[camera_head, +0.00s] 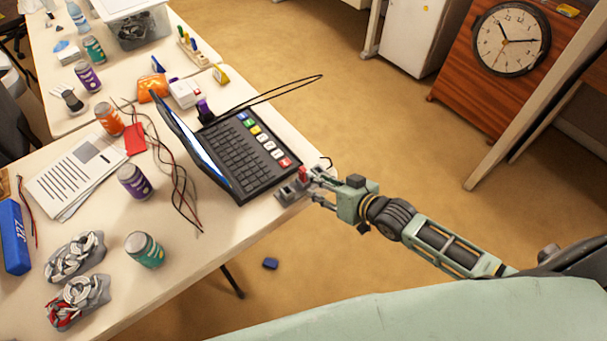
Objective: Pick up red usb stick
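My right gripper (297,185) reaches in from the right to the table's right edge, just past the front corner of the laptop. A small red thing (303,174), which looks like the red usb stick, shows at its fingertips. It is partly hidden by the grey finger pads, and I cannot tell whether they grip it or are only around it. My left gripper is not in view.
The open laptop (240,155) lies right beside my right gripper, with a black cable loop (275,92) behind it. Cans, papers (75,178) and loose wires cover the table (200,262) to the left. A small blue object (270,263) lies on the floor.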

